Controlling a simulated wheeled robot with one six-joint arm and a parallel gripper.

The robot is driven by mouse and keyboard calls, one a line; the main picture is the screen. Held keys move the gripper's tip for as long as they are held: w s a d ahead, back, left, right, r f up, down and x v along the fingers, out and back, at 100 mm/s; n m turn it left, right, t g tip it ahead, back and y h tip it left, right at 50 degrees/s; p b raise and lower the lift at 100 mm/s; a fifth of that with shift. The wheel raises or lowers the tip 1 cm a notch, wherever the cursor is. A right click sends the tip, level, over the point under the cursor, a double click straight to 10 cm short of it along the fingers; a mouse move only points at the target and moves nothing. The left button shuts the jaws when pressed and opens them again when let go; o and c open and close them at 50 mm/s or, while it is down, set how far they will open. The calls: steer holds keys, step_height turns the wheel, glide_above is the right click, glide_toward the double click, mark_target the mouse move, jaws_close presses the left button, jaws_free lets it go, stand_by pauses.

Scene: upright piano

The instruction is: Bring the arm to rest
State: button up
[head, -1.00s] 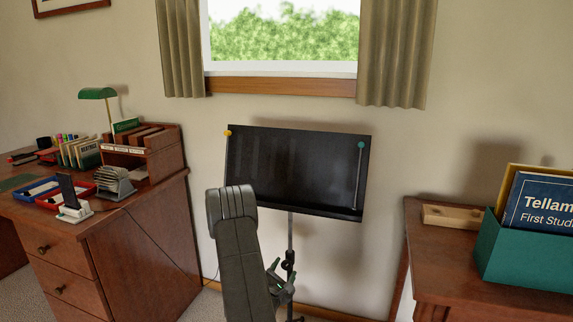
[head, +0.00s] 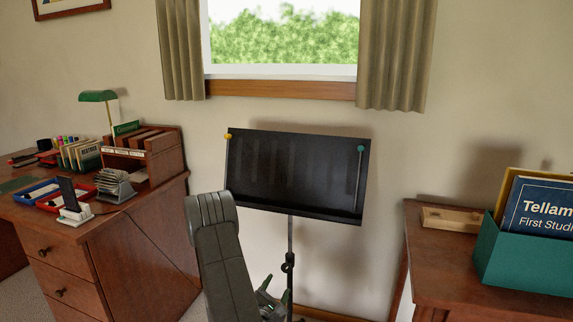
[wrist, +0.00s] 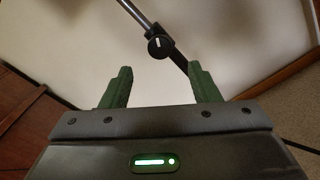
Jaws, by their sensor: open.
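My gripper (wrist: 160,88) is open in the wrist view, with its two green fingers apart and nothing between them. Behind the fingers in that view is the stand's pole with a dark round knob (wrist: 160,46). In the head view my gripper (head: 273,298) is low at the bottom, partly hidden by my arm, beside the pole of the black music stand (head: 297,180). I cannot tell whether it touches the pole. The stand's desk is empty, with a yellow-tipped rod at its left and a green-tipped rod at its right.
A wooden desk (head: 150,235) with trays, files and a green lamp (head: 97,96) stands at the left. At the right a wooden cabinet (head: 440,270) carries a green box (head: 525,258) of books and a small wooden block (head: 452,219). A window and curtains are behind.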

glide_toward(286, 270)
steer(key=b+x, duration=0.1)
steer(key=x, duration=0.7)
steer(key=shift+w+d+r, duration=0.1)
steer(key=shift+w, duration=0.2)
steer(key=shift+s+m+b, duration=0.1)
steer(key=shift+m+b, duration=0.2)
steer(key=shift+m, duration=0.2)
steer(key=m+b, duration=0.1)
steer(key=m, duration=0.2)
steer(key=m+b, duration=0.2)
steer(key=m, duration=0.3)
steer(key=shift+m, duration=0.4)
steer(key=m+b, duration=0.2)
steer(key=m, duration=0.3)
steer(key=shift+m, duration=0.3)
steer(key=shift+m+b, duration=0.45)
steer(key=shift+m, duration=1.85)
steer(key=shift+s, duration=0.1)
